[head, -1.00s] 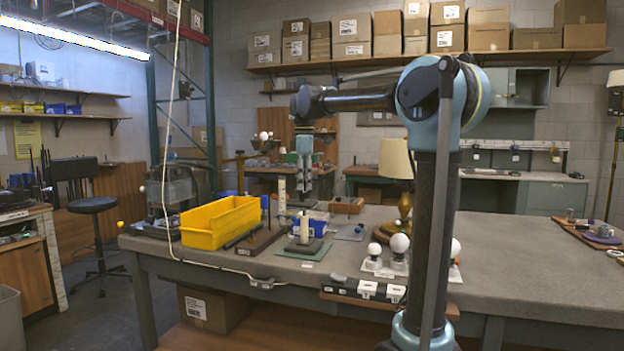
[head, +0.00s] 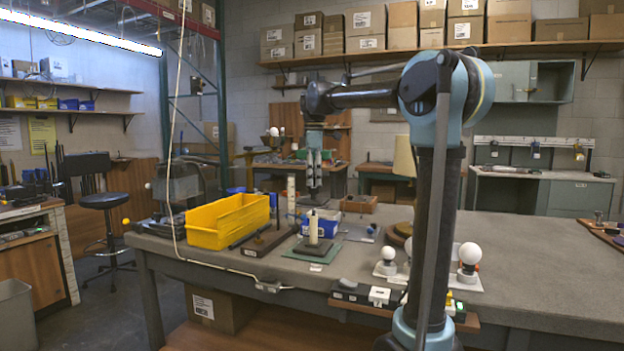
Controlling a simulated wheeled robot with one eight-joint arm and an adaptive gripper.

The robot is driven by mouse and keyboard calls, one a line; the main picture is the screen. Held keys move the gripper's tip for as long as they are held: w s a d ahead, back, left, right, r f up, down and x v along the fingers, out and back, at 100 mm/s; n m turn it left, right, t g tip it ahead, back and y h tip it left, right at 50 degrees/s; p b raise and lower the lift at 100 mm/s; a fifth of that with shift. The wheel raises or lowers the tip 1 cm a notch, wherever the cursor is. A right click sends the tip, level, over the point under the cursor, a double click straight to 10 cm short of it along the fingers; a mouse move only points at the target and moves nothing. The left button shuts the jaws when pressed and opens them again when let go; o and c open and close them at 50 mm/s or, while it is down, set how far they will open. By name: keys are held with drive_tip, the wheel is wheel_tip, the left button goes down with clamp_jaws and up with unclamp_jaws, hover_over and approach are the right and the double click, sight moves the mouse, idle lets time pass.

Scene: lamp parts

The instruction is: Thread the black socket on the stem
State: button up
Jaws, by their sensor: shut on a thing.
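My gripper (head: 314,184) points down over the bench, above the upright white stem. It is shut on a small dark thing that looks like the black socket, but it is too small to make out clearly. The white stem (head: 313,230) stands on a dark square base (head: 312,247) on a green mat (head: 318,254). A gap shows between the fingers and the stem's top. I cannot tell from this view whether they line up in depth.
A yellow bin (head: 228,222) stands left of the stem. A taller white post (head: 291,194) on a wooden base is close behind-left. A blue bin (head: 325,222) is behind the stem. White bulbs (head: 469,254) stand to the right. The bench's right side (head: 540,265) is clear.

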sight(314, 190)
drive_tip(key=shift+f, duration=2.35)
drive_tip(key=shift+s, duration=0.15)
drive_tip(key=shift+f, duration=1.15)
idle(1.1)
drive_tip(key=shift+o, duration=1.3)
drive_tip(key=c, duration=0.4)
drive_tip(key=shift+o, duration=0.2)
drive_tip(key=shift+s+f, duration=0.15)
